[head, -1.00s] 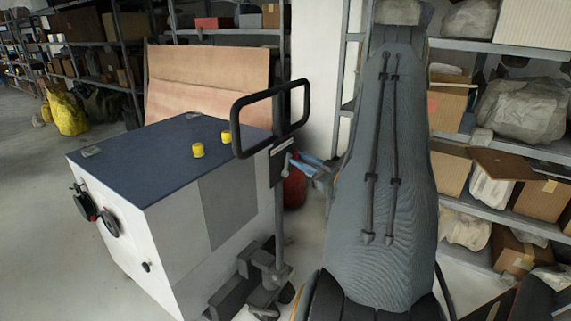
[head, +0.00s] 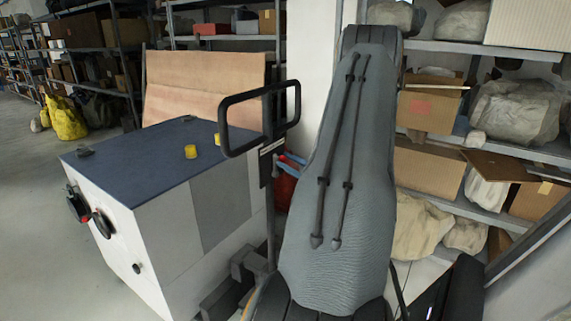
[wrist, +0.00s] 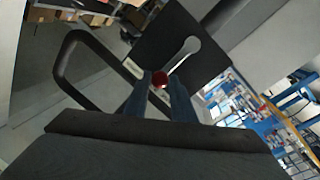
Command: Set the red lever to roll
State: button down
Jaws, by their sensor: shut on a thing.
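The red lever shows in the wrist view as a red ball knob (wrist: 160,79) on a pale metal arm (wrist: 184,54), mounted on a dark plate (wrist: 165,40). My gripper (wrist: 160,90) is shut on the knob, with a blue finger on each side of it. In the head view the gripper's blue part (head: 294,160) shows beside the pallet truck's handle post, mostly hidden behind my arm. The black loop handle (head: 261,118) of the truck stands upright; it also shows in the wrist view (wrist: 85,70). I cannot read any lever position marks.
A white cabinet with a dark blue top (head: 150,150) and yellow knobs stands left of the truck. A red object (head: 284,188) is on the floor behind the post. Loaded shelves (head: 480,140) stand close on the right. Open floor (head: 35,200) lies at far left.

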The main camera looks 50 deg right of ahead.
jog(key=c, duration=1.5)
grip_release()
jog(key=s, duration=0.2)
jog(key=s+b, duration=0.1)
jog(key=s, duration=0.2)
jog(key=s+b, duration=0.1)
jog(key=s, duration=0.1)
jog(key=shift+s+a+f, duration=0.4)
